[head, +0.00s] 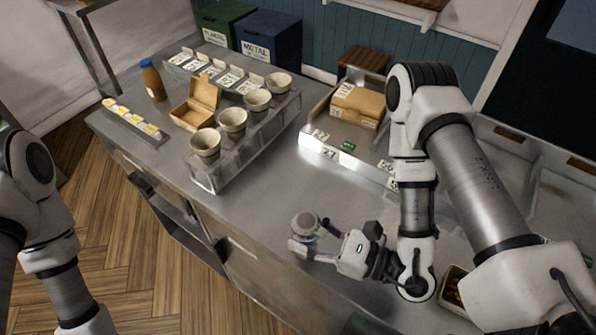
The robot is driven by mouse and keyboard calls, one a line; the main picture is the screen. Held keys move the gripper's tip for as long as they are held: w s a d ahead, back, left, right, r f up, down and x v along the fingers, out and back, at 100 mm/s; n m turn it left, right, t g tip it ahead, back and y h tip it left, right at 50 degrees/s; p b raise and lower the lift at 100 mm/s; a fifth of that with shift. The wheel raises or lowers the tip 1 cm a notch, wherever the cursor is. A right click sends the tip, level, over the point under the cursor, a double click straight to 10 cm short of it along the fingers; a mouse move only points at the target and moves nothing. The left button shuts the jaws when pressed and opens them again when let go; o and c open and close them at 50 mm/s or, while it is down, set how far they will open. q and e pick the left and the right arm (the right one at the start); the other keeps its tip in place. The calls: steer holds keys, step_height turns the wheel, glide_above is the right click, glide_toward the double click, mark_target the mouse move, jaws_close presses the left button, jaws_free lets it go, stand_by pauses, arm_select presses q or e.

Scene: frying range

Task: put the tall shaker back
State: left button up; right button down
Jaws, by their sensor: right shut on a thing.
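A small shaker (305,224) with a rounded grey top stands out at the front middle of the steel counter. My right gripper (316,243) is shut on it, with its fingers around the shaker's body. The fingers hide most of the body, so its full height does not show. I cannot tell whether its base touches the counter. My left arm comes in at the left edge, but its gripper is out of view.
A steel rack with several cups (205,144) stands left of centre, beside an open cardboard box (196,104) and an orange bottle (152,80). A numbered tray (345,160) holds a carton (357,103) behind the gripper. The counter between rack and gripper is clear.

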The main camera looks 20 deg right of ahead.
steer(key=shift+w+d+f+b, duration=0.1)
steer(key=shift+w+f+b, duration=0.1)
steer(key=shift+w+b, duration=0.25)
steer(key=shift+w+d+f+b, duration=0.1)
steer(key=shift+w+f+b, duration=0.15)
steer(key=shift+w, duration=0.25)
arm_select(q)
step_height(320, 180, down, 11)
steer(key=s+b, duration=0.2)
steer(key=b, duration=0.8)
arm_select(e)
steer(key=w+f+p, duration=0.1)
steer(key=w, duration=0.3)
steer(key=w+d+f+p, duration=0.1)
steer(key=w+p, duration=0.1)
steer(key=w, duration=0.2)
steer(key=w+d+f+p, duration=0.1)
steer(key=w, duration=0.3)
steer(key=shift+d+p, duration=0.2)
steer(key=shift+p, duration=0.15)
steer(key=shift+w+f, duration=0.1)
steer(key=shift+f, duration=0.1)
arm_select(q)
steer(key=r, duration=0.4)
steer(key=shift+w+a, duration=0.15)
steer(key=shift+w, duration=0.1)
